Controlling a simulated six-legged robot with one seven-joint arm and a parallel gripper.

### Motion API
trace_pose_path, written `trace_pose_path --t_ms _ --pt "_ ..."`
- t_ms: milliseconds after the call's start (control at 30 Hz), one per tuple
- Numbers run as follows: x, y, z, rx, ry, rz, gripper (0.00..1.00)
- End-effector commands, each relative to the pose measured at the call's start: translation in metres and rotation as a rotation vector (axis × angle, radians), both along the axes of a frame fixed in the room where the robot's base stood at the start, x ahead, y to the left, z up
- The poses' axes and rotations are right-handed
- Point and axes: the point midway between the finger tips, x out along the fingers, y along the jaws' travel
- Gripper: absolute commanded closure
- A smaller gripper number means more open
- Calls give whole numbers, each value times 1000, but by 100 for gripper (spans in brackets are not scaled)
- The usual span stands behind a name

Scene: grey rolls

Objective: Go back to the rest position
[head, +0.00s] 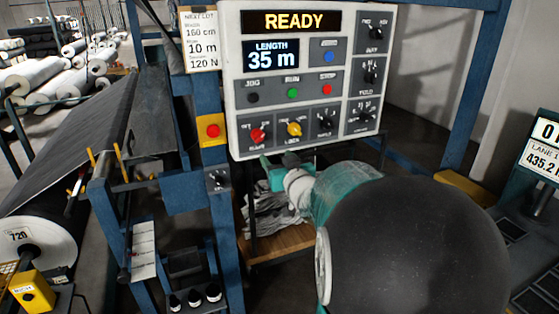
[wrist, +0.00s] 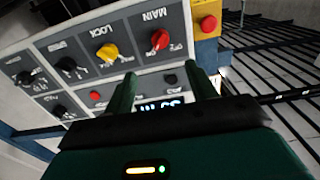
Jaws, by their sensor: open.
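My gripper (wrist: 163,74) is open in the wrist view, its two green fingers apart with nothing between them. They point at the lower part of a grey control panel (wrist: 130,62), which appears upside down there. In the head view the panel (head: 343,95) reads READY and 35 m. My gripper (head: 277,173) is just below the panel's lower edge, partly hidden by my arm. The red MAIN knob (head: 258,135) and yellow LOCK knob (head: 294,129) are just above it. I cannot tell whether the fingers touch the panel.
A blue frame (head: 225,235) stands left of my arm, with a red button on a yellow box (head: 211,130). A low wooden shelf (head: 280,243) with crumpled grey material is below the panel. A large dark roll (head: 35,235) is at left. Another machine (head: 535,205) stands at right.

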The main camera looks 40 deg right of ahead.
Motion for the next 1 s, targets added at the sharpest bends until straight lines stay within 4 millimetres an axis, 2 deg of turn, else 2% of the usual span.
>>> trace_pose_path --t_ms 433,567,667,767,867,1000 --pt "2 0 0 0 1 1 44" --pt "2 8 2 5 24 -8 44" --pt "-1 25 4 21 83 -29 44" --pt "-9 53 2 50 183 -47 44" --pt "-24 88 -3 82 304 -48 44" --pt "-56 141 -16 121 490 -16 44"
